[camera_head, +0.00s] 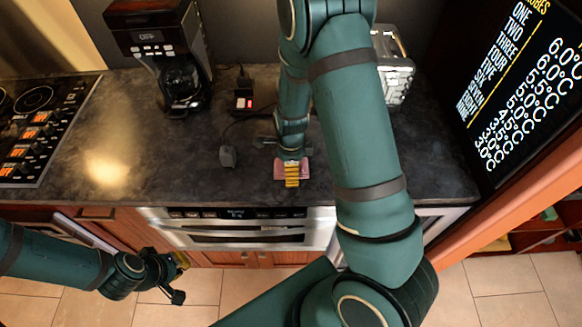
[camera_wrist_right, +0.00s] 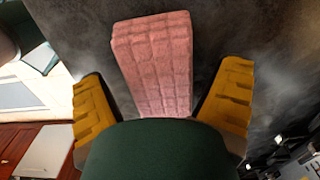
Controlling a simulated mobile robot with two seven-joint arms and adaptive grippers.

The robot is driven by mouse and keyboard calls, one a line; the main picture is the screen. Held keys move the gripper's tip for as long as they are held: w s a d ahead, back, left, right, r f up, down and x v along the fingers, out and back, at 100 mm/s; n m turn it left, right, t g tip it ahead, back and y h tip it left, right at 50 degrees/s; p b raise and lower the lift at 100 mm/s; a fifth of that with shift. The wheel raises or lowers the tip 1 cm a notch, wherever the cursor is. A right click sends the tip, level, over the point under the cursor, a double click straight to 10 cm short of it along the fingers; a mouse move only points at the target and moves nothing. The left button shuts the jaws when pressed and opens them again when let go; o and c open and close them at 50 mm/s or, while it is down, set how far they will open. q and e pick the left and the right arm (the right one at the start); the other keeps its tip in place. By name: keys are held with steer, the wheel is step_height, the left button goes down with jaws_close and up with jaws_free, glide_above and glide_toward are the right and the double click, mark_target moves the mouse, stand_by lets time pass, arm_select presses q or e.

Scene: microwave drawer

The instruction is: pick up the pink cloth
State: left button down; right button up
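The pink cloth (camera_head: 279,171) lies near the front edge of the dark counter, partly covered by my right gripper (camera_head: 291,178) in the head view. In the right wrist view, the cloth (camera_wrist_right: 153,60) is a folded, quilted pink block. The yellow fingers of my right gripper (camera_wrist_right: 164,85) are spread on either side of it, with a gap at each side. The cloth's near end is hidden behind the dark green gripper body. My left gripper (camera_head: 177,278) is open and empty, low in front of the cabinets and away from the cloth.
A small grey object (camera_head: 227,156) sits left of the cloth. A coffee maker (camera_head: 172,60), a toaster (camera_head: 397,75) and a stovetop (camera_head: 38,125) stand around the counter (camera_head: 140,165). A microwave drawer (camera_head: 250,236) is below the counter's front edge.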

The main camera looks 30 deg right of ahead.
steer(key=c, duration=0.8)
step_height(320, 180, up, 10)
steer(key=shift+r+p, duration=0.1)
steer(key=shift+p, duration=0.75)
